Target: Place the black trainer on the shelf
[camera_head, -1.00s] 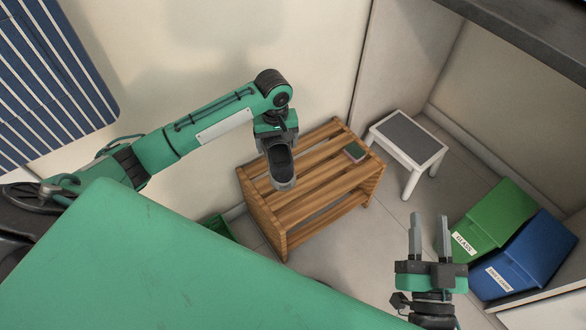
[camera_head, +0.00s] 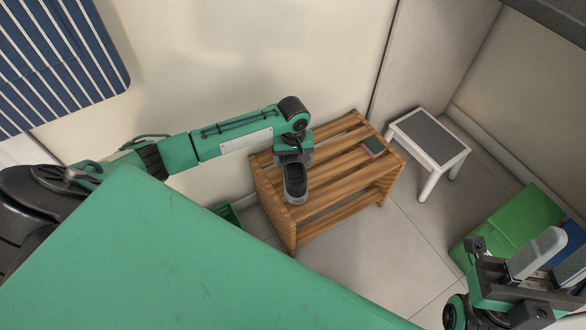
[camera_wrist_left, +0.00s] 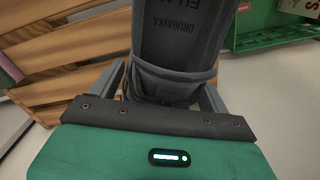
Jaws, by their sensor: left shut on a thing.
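The black trainer (camera_head: 295,184) is in my left gripper (camera_head: 292,160), over the left end of the wooden slatted shelf (camera_head: 340,165). In the left wrist view the dark trainer (camera_wrist_left: 180,45) sits between the two grey fingers of my left gripper, with lettering on its inside. Slats of the shelf (camera_wrist_left: 75,55) show beside it there. I cannot tell whether the trainer touches the slats. My right gripper (camera_head: 556,258) is at the lower right of the head view, fingers apart and nothing between them.
A small green and pink item (camera_head: 373,147) lies on the shelf's right end. A white stool with a grey top (camera_head: 428,138) stands to the right. Green (camera_head: 505,225) and blue (camera_head: 572,240) bins are at the right. A green crate (camera_head: 228,214) stands left of the shelf.

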